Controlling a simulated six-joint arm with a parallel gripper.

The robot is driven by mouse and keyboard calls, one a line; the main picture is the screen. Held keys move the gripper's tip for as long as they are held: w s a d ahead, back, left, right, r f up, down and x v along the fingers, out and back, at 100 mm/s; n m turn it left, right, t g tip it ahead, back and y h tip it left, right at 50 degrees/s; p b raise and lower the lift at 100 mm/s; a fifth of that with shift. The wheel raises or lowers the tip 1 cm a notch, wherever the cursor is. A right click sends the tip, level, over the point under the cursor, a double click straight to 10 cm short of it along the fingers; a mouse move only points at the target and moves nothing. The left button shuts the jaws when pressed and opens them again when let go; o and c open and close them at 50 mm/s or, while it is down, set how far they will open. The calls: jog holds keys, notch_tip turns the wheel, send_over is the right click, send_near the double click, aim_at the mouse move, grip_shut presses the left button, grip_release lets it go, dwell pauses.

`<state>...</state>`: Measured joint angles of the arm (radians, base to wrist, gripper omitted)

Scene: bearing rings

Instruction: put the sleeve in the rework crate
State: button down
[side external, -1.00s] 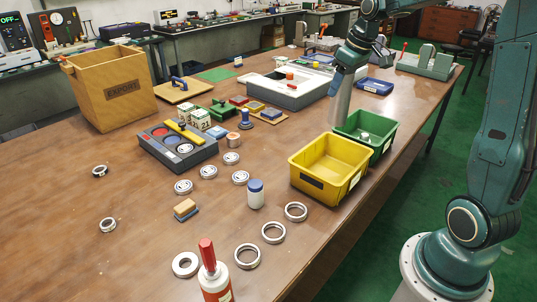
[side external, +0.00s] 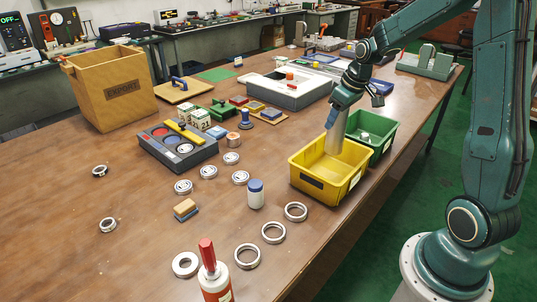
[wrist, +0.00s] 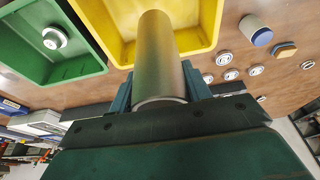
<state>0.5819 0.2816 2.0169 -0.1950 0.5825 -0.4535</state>
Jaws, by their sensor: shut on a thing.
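The sleeve (side external: 335,140) is a plain metal tube. My gripper (side external: 340,112) is shut on its upper end and holds it roughly upright, slightly tilted. The sleeve's lower end overlaps the inside of the yellow crate (side external: 310,178) near its back; I cannot tell how far it is above the floor. In the wrist view the sleeve (wrist: 158,55) stands out between my fingers (wrist: 158,95), against the yellow crate (wrist: 95,15). No readable label shows which crate is for rework.
A green crate (side external: 384,128) stands right behind the yellow one, with a small pale part (side external: 365,137) in it. Several metal rings, a blue-capped jar (side external: 255,194) and a red-tipped bottle (side external: 213,278) stand in front and to the left.

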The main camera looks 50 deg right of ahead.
aim_at(346, 121)
jog(key=shift+f, duration=2.95)
jog(key=shift+f, duration=0.1)
jog(key=shift+f, duration=2.05)
jog(key=shift+f, duration=0.15)
jog(key=c, duration=0.7)
grip_release()
jog(key=shift+o, duration=0.2)
jog(key=v, duration=1.2)
jog(key=shift+a, duration=0.1)
